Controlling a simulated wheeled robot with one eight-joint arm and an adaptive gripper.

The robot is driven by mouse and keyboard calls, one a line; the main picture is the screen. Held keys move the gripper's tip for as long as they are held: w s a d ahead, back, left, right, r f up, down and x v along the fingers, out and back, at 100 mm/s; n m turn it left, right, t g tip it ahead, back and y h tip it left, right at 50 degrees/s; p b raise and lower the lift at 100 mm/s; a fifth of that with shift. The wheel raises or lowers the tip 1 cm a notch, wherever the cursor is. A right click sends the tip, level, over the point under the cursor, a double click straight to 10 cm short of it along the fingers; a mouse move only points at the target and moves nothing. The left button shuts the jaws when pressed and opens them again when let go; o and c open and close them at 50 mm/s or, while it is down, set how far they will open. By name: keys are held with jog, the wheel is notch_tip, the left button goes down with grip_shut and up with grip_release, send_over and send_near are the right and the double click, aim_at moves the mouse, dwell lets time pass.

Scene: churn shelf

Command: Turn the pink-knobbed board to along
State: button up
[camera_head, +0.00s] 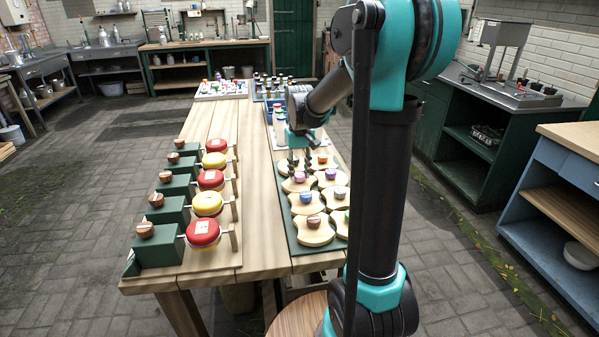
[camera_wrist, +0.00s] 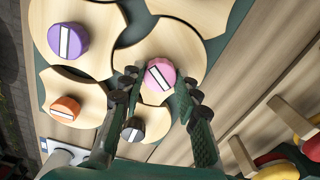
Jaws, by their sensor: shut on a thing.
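The pink-knobbed board (camera_wrist: 178,42) is pale wood with scooped sides and lies flat among similar boards. Its pink knob (camera_wrist: 160,75), with a white bar slanting across its top, shows between my fingertips in the wrist view. My gripper (camera_wrist: 160,82) is shut on this knob, one finger on each side. In the head view the pink knob (camera_head: 300,177) is near the left edge of the board group, with my gripper (camera_head: 297,162) over that area. The exact finger contact is hard to see there.
Neighbouring boards carry a purple knob (camera_wrist: 68,41), an orange knob (camera_wrist: 65,109) and a dark knob (camera_wrist: 133,130), all close by. They sit on a green base (camera_head: 291,233). Left on the table is a row of red and yellow round pieces (camera_head: 203,232) beside green blocks. Bare wood lies between.

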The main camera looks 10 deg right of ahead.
aim_at(300, 175)
jog(key=m, duration=0.5)
jog(key=shift+m, duration=0.3)
jog(key=m, duration=0.5)
jog(key=shift+m, duration=0.4)
jog(key=o, duration=1.2)
jog(key=shift+c, duration=0.2)
jog(key=shift+r, duration=0.1)
notch_tip(300, 175, up, 12)
